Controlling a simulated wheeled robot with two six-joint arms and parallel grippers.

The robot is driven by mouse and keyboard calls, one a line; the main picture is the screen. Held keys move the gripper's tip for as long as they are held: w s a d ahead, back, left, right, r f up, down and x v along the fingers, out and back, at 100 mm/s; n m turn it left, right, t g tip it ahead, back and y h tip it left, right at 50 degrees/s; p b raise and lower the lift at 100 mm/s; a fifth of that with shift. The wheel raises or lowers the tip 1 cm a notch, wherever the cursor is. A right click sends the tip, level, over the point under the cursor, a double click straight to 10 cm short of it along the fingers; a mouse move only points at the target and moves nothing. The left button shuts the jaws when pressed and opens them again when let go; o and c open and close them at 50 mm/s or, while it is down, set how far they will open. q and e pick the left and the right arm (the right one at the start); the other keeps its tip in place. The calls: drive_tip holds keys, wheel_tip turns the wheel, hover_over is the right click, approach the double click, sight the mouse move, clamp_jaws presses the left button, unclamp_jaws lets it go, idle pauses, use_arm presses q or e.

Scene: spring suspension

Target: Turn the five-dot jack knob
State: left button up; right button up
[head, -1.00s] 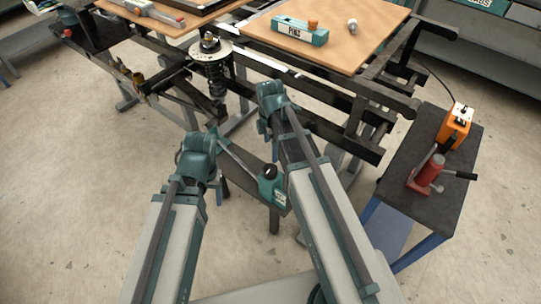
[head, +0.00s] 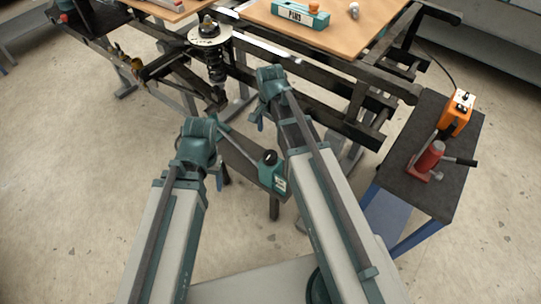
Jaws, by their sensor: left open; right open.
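A teal block (head: 266,176) with a round black knob (head: 270,157) on top and a small pale label sits at the end of a dark stand, between my two arms. The label's marks are too small to read, so I cannot tell whether it carries five dots. My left gripper (head: 217,177) is left of the block, apart from it, its fingers partly hidden by the wrist. My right gripper (head: 262,115) is above the block in the picture, apart from the knob, its fingers small and partly hidden. Both are open and hold nothing visible.
A spring strut (head: 214,62) stands in the dark frame (head: 310,92). A wooden board (head: 345,35) bears a teal PINS box (head: 300,16). At right, a dark-topped side table (head: 405,175) holds a red jack (head: 431,157) and an orange device (head: 457,112). The floor at left is clear.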

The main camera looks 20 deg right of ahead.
sight(271, 155)
drive_tip(key=m, duration=0.9)
drive_tip(key=shift+m, duration=0.3)
drive_tip(key=shift+f, duration=0.1)
wheel_tip(271, 155, down, 14)
drive_tip(key=b, duration=1.4)
drive_tip(key=shift+r, duration=0.2)
drive_tip(key=c, duration=1.4)
